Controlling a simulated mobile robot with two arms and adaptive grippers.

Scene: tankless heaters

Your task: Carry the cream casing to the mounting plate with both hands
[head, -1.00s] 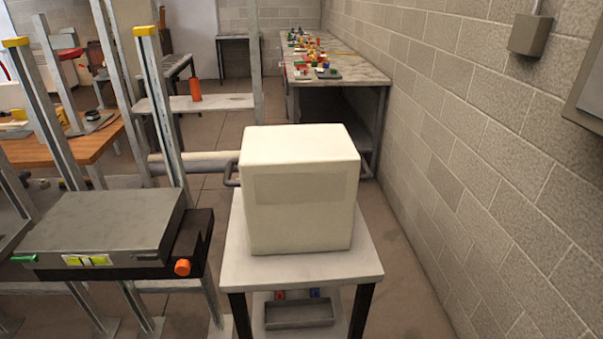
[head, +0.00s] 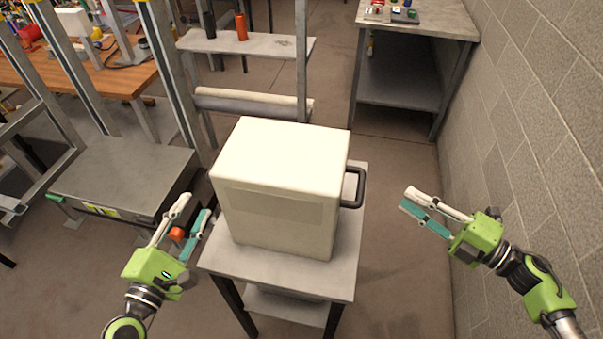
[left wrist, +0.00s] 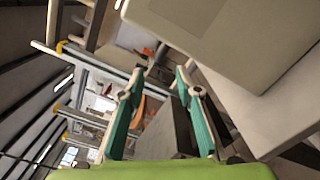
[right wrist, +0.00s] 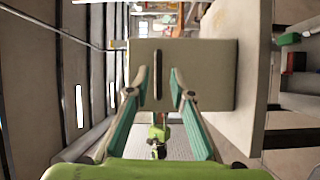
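The cream casing (head: 280,170) is a box standing upright on a small grey table (head: 340,262). A black handle (head: 353,188) sticks out from its right side; its left side is hidden in the head view. My left gripper (head: 196,206) is open and empty, left of the casing and apart from it. The casing also shows at the top of the left wrist view (left wrist: 235,45). My right gripper (head: 406,199) is open and empty, right of the handle with a gap. In the right wrist view the handle (right wrist: 158,75) appears between its fingertips. I cannot identify the mounting plate.
A shelf (head: 250,45) with an orange bottle (head: 241,27) is behind the casing. A block wall (head: 530,120) runs close along the right. Floor between table and wall is clear.

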